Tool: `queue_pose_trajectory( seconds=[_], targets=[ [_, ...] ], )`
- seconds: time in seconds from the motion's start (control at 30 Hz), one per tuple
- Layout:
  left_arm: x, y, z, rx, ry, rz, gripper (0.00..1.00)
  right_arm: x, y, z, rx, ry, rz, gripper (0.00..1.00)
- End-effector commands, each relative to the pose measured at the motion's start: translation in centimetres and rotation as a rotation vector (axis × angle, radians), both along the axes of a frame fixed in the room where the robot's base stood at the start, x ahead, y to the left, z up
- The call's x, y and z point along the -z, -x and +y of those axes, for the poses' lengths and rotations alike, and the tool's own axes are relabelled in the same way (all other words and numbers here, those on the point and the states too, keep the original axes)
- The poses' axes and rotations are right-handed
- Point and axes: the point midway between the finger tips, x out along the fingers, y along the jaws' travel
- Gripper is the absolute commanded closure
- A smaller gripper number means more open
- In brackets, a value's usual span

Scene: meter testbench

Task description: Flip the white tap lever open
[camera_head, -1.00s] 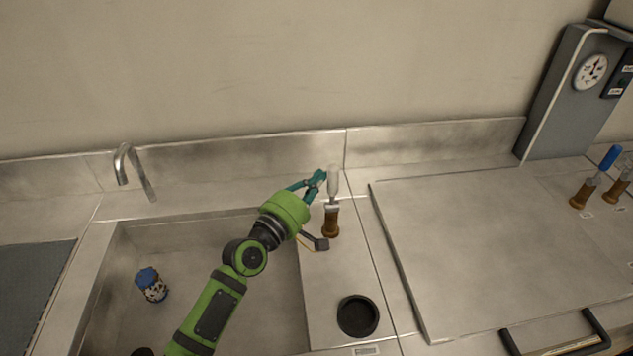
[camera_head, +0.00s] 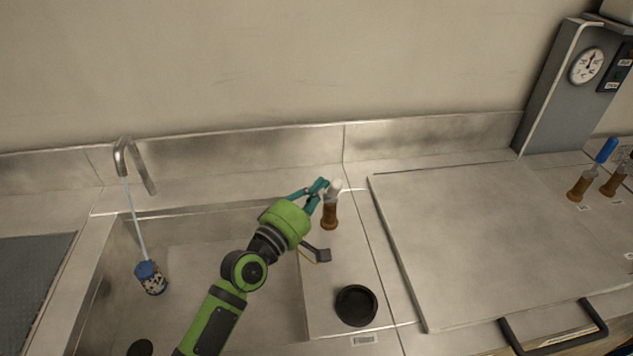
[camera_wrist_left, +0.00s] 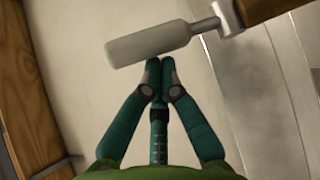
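The white tap lever (camera_head: 334,187) sits on a brown tap body (camera_head: 329,216) on the steel counter right of the sink. It looks short and tilted in the head view. In the left wrist view the lever (camera_wrist_left: 150,44) lies across the picture just beyond my fingertips. My left gripper (camera_head: 319,187) is beside the lever, on its left. Its fingertips (camera_wrist_left: 159,68) are together with nothing between them; whether they touch the lever I cannot tell. A thin stream of water runs from the curved spout (camera_head: 122,158). My right gripper is out of view.
A blue-capped jar (camera_head: 150,278) stands in the sink (camera_head: 190,262) under the stream. A black round cup (camera_head: 356,305) is on the counter in front of the tap. Blue-handled taps (camera_head: 606,151) and a gauge panel (camera_head: 572,88) stand at the right.

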Motion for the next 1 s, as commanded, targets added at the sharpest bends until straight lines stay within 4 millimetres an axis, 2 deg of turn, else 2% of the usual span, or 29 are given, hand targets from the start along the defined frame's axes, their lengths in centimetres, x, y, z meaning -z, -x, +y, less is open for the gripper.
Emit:
queue_pose_trajectory(
  seconds=[0.5,1.0],
  targets=[
    [1.9,1.9,-0.5,0.004,-0.003,0.003,1.00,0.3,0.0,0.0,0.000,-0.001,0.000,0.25],
    [2.2,2.2,-0.5,0.002,-0.001,0.002,1.00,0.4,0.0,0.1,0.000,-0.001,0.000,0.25]
  ],
)
